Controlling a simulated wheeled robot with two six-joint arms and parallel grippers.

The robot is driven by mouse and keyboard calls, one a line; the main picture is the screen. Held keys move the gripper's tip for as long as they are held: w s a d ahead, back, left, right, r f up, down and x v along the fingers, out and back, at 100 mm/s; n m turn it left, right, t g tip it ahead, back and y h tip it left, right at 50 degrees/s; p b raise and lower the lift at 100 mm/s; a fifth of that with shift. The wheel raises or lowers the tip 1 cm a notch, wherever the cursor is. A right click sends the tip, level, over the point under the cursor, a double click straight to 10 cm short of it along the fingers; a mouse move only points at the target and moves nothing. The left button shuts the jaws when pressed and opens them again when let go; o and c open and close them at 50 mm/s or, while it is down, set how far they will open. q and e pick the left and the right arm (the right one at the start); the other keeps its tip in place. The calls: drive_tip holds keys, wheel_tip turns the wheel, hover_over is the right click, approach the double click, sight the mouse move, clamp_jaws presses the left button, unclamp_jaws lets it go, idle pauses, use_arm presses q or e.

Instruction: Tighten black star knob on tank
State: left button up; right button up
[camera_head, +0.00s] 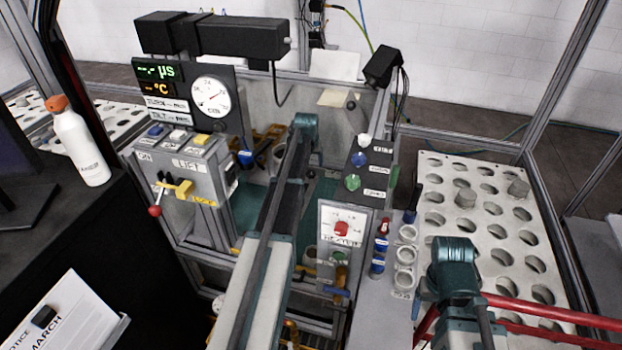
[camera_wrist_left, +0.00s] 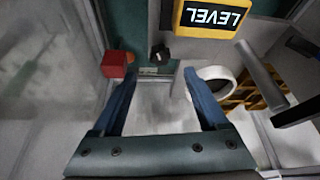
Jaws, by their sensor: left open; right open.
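A small black knob (camera_wrist_left: 160,55) shows in the left wrist view, on or in front of a green surface. It sits just beyond and between the open fingertips of my left gripper (camera_wrist_left: 158,78), apart from both. Nothing is between these blue fingers. In the head view my left arm reaches up the middle to the machine, with a teal wrist end (camera_head: 305,125); its fingers and the knob are not clear there. My right gripper (camera_head: 453,252) shows as a teal end over the grey ledge, its fingertips mostly hidden. I cannot make out the tank's outline for certain.
In the left wrist view, a red block (camera_wrist_left: 116,64) lies left of the knob, a yellow LEVEL label (camera_wrist_left: 211,15) above right, and a white ring (camera_wrist_left: 212,82) beside the right finger. A perforated white table (camera_head: 505,225) stands right; a white bottle (camera_head: 80,145) stands left.

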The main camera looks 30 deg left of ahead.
sight(311, 172)
use_arm(q)
drive_tip(key=b+x, duration=0.6)
drive_tip(key=x, duration=0.1)
drive_tip(key=shift+w+f, duration=0.1)
drive_tip(key=shift+f, duration=0.15)
clamp_jaws()
